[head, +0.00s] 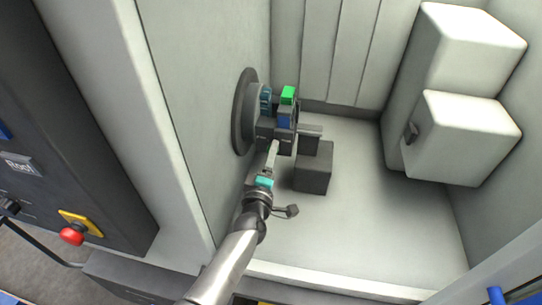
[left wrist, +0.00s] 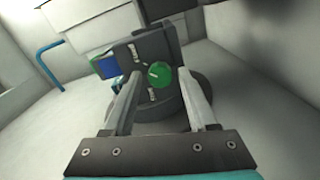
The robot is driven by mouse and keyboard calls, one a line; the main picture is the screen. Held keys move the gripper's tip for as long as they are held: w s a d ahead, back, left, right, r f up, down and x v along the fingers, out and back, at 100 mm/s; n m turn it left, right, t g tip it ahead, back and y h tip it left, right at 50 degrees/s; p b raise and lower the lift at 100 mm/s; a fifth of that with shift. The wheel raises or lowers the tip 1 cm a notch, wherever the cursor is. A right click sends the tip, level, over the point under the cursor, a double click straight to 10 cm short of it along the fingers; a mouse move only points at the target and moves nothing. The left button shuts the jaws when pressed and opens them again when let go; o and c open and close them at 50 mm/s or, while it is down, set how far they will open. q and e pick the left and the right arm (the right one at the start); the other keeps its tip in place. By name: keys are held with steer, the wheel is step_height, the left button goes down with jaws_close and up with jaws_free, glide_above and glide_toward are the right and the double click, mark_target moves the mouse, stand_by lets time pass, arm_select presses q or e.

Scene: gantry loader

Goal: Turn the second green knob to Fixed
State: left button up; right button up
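A round green knob (left wrist: 159,74) sits on a dark plate with small white labels, which are too small to read, in the left wrist view. In that view my left gripper (left wrist: 165,85) is open, with one finger on each side of the knob; I cannot tell whether they touch it. In the head view my left gripper (head: 272,155) reaches to the dark fixture (head: 284,140), which hides the knob from there. A green block (head: 288,94) and a blue block (head: 285,117) show on the fixture. My right gripper is not in view.
The fixture is on a round dark disc (head: 245,112) on the left wall of a pale enclosure. A dark box (head: 314,168) stands beside it. White blocks (head: 462,138) are at the right. A red button (head: 72,236) is on the outer panel. The enclosure floor is mostly clear.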

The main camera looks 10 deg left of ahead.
arm_select(q)
steer(key=shift+o, duration=0.5)
steer(key=s, duration=1.5)
steer(key=shift+s, duration=0.15)
